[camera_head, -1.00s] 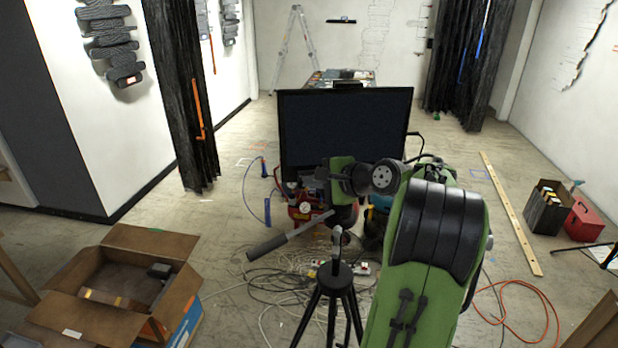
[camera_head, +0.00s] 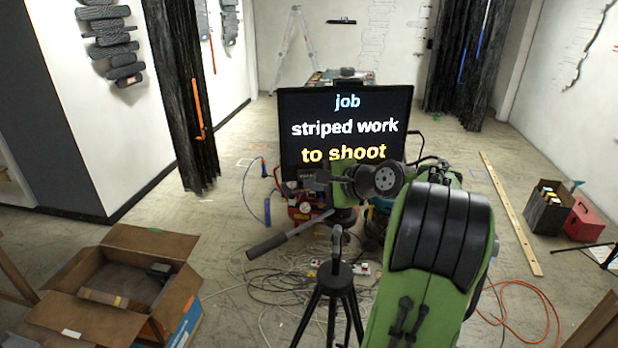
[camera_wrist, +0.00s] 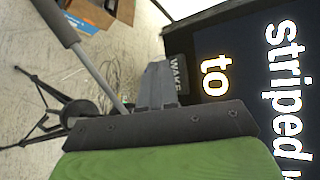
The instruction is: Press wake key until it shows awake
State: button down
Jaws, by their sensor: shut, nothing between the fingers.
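The monitor (camera_head: 292,120) is lit and reads "job", "striped work" and "to shoot". Part of its lit text also shows in the wrist view (camera_wrist: 245,100). The dark wake key (camera_wrist: 182,60), lettered WAKE, sits at the screen's edge in the wrist view. In the head view it is too dark and small to make out clearly. My gripper (camera_wrist: 155,66) is shut and empty, its fingertips right beside the key. I cannot tell whether they touch it. In the head view my gripper (camera_head: 318,180) is at the screen's lower left edge.
A black tripod (camera_head: 334,275) with a pan handle stands before the monitor, close to my arm. Cables (camera_head: 275,285) lie tangled on the floor. An open cardboard box (camera_head: 60,310) is at lower left. A red box (camera_head: 583,218) is at right.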

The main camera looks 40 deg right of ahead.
jog(key=shift+s, duration=0.1)
jog(key=shift+s+a+b, duration=0.35)
jog(key=shift+s+a, duration=0.35)
jog(key=shift+s, duration=0.3)
jog(key=shift+s+a+b, duration=0.35)
jog(key=shift+s+a, duration=0.35)
jog(key=shift+s, duration=0.25)
